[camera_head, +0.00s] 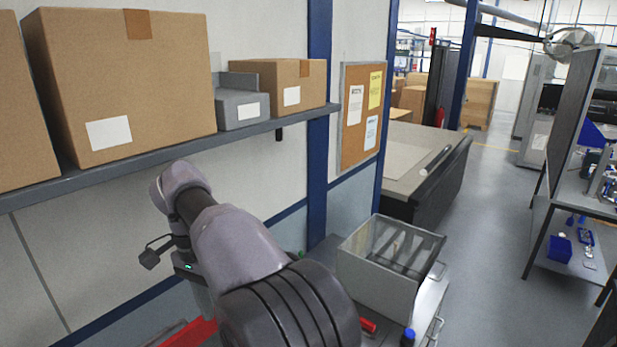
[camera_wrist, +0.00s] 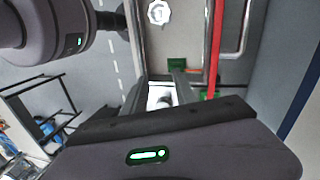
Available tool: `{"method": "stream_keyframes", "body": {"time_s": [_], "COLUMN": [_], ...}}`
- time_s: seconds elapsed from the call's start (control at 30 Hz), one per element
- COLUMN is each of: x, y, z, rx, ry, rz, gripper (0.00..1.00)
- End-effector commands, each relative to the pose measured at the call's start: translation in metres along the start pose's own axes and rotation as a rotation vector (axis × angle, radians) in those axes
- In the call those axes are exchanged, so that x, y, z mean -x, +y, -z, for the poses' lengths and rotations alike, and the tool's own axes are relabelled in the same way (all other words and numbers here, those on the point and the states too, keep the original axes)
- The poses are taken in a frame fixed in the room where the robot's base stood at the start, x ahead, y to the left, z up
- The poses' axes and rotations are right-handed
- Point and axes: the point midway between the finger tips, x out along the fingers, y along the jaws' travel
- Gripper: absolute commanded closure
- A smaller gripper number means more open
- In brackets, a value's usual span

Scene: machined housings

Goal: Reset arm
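My arm rises from the bottom of the head view and bends down at the far left, below the shelf. My gripper's fingers are hidden there behind the arm. In the wrist view, my gripper (camera_wrist: 163,97) points away from the camera past its dark body with a green light. Its fingers stand a little apart, and a small white shape with a dark spot shows between them. I cannot tell whether that shape is held or lies beyond. A pale metal part with a round hole (camera_wrist: 158,12) lies on a grey surface at the top.
A shelf (camera_head: 120,173) with cardboard boxes (camera_head: 125,80) and a grey bin (camera_head: 240,108) runs close above my wrist. A clear-topped case (camera_head: 378,290) stands right of my arm. A workbench (camera_head: 405,160) lies behind it. The floor (camera_head: 480,250) to the right is open, up to a rack.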

Motion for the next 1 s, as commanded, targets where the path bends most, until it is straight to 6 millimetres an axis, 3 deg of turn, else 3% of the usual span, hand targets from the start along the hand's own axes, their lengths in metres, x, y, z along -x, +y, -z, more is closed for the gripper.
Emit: {"method": "stream_keyframes", "body": {"time_s": [0.03, 0.17, 0.27, 0.37, 0.43, 0.5, 0.63, 0.7, 0.77, 1.0], "x": [-0.016, -0.039, -0.081, -0.145, -0.199, -0.254, -0.334, -0.357, -0.367, -0.367], "y": [0.013, 0.061, 0.116, 0.177, 0.214, 0.241, 0.27, 0.277, 0.28, 0.283], "z": [0.011, 0.033, 0.042, 0.036, 0.024, 0.009, -0.012, -0.018, -0.021, -0.023], "rx": [0.012, 0.064, 0.103, 0.133, 0.14, 0.139, 0.123, 0.117, 0.112, 0.112], "ry": [0.002, 0.021, 0.057, 0.128, 0.193, 0.268, 0.388, 0.428, 0.448, 0.458], "rz": [0.028, 0.121, 0.221, 0.337, 0.41, 0.471, 0.536, 0.552, 0.558, 0.561], "gripper": [0.66, 0.66, 0.66, 0.66, 0.66, 0.66, 0.66, 0.66, 0.66, 0.66]}}
